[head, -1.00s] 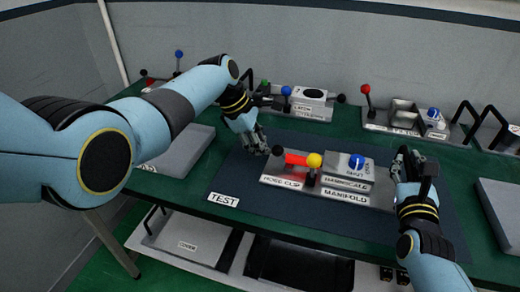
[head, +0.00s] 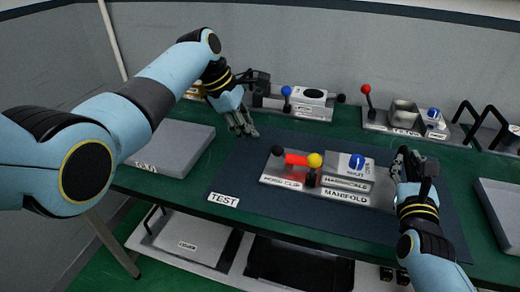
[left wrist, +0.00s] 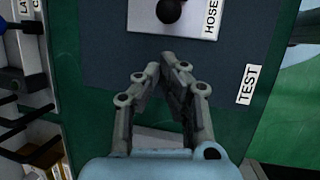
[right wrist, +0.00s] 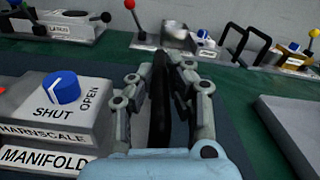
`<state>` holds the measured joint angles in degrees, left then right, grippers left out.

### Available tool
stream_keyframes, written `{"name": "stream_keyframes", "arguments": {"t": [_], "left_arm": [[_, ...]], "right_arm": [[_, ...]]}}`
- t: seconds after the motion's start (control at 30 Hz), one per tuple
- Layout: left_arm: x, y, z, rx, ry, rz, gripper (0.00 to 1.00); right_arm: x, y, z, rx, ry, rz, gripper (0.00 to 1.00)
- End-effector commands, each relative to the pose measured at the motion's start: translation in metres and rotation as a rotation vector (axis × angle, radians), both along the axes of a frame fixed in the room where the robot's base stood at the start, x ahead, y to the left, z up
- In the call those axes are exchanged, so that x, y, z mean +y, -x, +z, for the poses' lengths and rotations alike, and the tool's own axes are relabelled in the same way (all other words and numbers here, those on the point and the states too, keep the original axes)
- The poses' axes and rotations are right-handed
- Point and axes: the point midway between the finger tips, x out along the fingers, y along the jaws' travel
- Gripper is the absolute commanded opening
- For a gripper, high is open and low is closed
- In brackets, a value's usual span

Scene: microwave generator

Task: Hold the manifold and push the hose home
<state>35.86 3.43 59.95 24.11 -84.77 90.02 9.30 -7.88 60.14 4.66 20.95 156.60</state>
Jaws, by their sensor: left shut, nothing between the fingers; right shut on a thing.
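The manifold (head: 345,198) is a grey labelled block on the dark mat, with a blue SHUT/OPEN knob (head: 357,162). To its left sits the hose clip block (head: 280,183) with a yellow-knobbed lever (head: 314,160). A short red hose-like piece (head: 297,159) lies there, and a black ball (head: 278,151) shows at its left. My left gripper (head: 245,133) is shut and empty, left of the black ball and apart from it. My right gripper (head: 408,160) is shut on a black upright bar (right wrist: 160,100) at the manifold's right side. The bar's join to the manifold is hidden.
A TEST label (head: 223,199) lies at the mat's front left. A grey panel (head: 172,150) lies left of the mat, another (head: 500,205) at the right edge. Levers and fixtures, including a red-knobbed lever (head: 366,90), line the back. The mat's left part is clear.

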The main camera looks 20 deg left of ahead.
Motion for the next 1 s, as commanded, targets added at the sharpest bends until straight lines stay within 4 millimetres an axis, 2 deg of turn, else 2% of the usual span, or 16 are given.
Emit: {"name": "stream_keyframes", "arguments": {"t": [0.03,0.3,0.67,0.7,0.9,1.0], "left_arm": [[0.004,0.002,0.008,-0.003,-0.001,0.001,0.00],[0.018,0.010,0.042,-0.002,0.000,0.002,0.00],[0.020,0.012,0.049,0.000,0.000,0.001,0.00],[0.020,0.012,0.049,0.000,0.000,0.001,0.00],[0.020,0.012,0.049,0.000,0.000,0.001,0.00],[0.020,0.012,0.049,0.000,0.000,0.001,0.00]], "right_arm": [[0.000,0.003,-0.008,0.019,0.000,0.001,0.00],[0.000,0.003,-0.008,0.019,0.000,0.001,0.00],[0.000,0.003,-0.008,0.019,0.000,0.001,0.00],[0.000,0.003,-0.008,0.019,0.000,0.001,0.16],[0.000,0.003,-0.008,0.019,0.000,0.001,0.42],[-0.001,0.003,-0.008,0.018,0.000,0.002,0.42]]}}
